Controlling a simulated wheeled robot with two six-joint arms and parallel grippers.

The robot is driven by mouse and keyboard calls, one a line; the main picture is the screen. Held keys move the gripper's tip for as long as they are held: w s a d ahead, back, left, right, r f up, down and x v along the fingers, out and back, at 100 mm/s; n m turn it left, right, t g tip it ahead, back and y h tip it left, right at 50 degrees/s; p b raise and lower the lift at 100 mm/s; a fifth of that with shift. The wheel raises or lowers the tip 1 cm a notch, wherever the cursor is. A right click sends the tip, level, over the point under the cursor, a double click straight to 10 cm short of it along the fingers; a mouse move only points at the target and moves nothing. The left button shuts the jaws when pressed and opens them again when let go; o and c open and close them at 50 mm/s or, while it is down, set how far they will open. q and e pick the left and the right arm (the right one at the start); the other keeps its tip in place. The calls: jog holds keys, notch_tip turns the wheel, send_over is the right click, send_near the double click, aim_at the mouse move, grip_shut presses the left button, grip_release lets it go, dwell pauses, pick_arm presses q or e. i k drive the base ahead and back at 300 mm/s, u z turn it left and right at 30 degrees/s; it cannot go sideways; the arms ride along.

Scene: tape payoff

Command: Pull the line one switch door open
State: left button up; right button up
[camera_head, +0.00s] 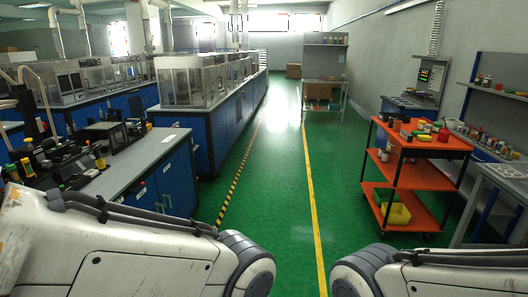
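I cannot make out for sure which door is the line one switch door. Blue cabinet doors (176,181) under the grey-topped bench at the left are shut. More blue panels (222,131) run under the long row of machines behind it. My two white arms come in at the bottom left and bottom right, with only their upper links showing. Neither gripper is in view, so I cannot see what they are near or hold.
A green floor aisle (262,200) runs clear ahead, with a striped line and a yellow line (314,215). An orange trolley (420,143) with several items stands at the right. A wall bench is behind it. A small table (322,81) stands at the far end.

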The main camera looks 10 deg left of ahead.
aim_at(174, 178)
jog(key=u, duration=0.45)
jog(key=i, duration=1.9)
jog(key=u, duration=0.65)
jog(key=i, duration=0.85)
jog(key=u, duration=0.2)
